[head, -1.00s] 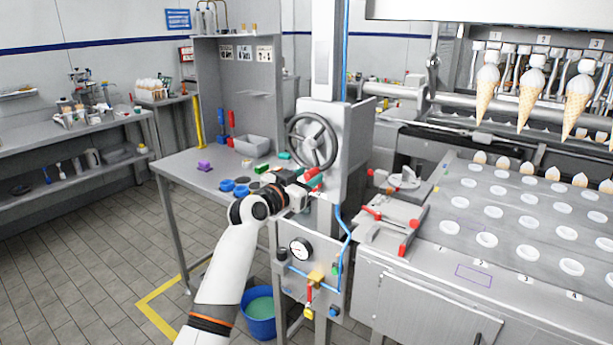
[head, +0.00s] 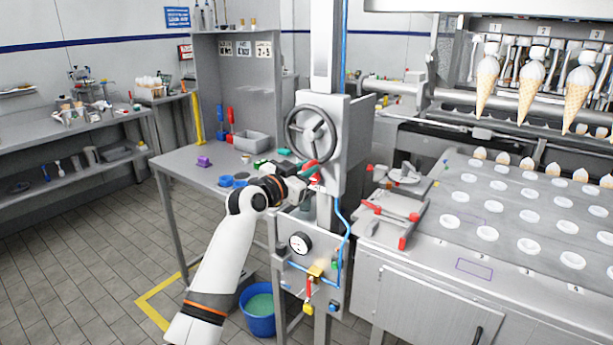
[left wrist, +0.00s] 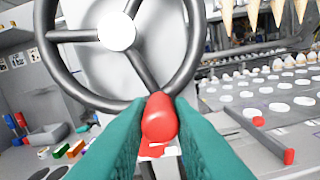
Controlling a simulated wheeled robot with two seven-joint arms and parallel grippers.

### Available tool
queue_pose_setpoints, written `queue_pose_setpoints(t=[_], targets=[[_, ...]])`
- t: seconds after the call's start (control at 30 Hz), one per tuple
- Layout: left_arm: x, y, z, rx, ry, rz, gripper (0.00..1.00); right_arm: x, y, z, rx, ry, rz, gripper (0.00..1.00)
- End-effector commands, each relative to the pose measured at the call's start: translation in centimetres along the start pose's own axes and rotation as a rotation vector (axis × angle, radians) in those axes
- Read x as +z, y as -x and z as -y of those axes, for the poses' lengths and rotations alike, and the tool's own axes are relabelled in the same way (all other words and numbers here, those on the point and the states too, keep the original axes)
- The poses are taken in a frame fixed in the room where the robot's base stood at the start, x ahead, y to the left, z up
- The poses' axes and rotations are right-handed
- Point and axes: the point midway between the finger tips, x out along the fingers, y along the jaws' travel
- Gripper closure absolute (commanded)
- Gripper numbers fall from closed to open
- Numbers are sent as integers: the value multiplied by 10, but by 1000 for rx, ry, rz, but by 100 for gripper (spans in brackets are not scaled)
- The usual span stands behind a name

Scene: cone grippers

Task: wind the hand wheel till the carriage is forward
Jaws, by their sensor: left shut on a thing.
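The hand wheel (head: 312,135) is a dark ring with spokes on the front of a grey column housing. In the left wrist view the wheel (left wrist: 62,75) fills the upper part, with a pale round hub. A red knob (left wrist: 160,118) shows at the lower rim. My left gripper (head: 306,172) is at the wheel's lower edge. Its green fingers (left wrist: 160,135) are shut on the red knob, one on each side. The carriage (head: 494,70) appears to be the row of cone grippers holding ice cream cones at the upper right. My right gripper is not in view.
A bench (head: 185,165) with blue, green and purple parts stands left of the column. A gauge (head: 300,243) and valves sit below the wheel. A blue bucket (head: 258,318) is on the floor. A conveyor plate (head: 475,205) with white rings lies at the right.

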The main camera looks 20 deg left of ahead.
Motion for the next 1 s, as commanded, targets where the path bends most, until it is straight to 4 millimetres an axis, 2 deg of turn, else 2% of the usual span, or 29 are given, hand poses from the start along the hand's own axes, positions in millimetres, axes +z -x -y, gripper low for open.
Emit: queue_pose_setpoints(t=[0.37, 0.4, 0.7, 1.0], targets=[[-5, 1, -10, 7, -106, -3, 100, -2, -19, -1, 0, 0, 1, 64], [-8, 1, -12, 8, -129, -4, 100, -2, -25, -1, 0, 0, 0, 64], [-9, 2, -23, 11, -266, -4, 100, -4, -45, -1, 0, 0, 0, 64], [-7, 1, -24, 9, -284, -4, 100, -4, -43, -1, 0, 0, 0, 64]])
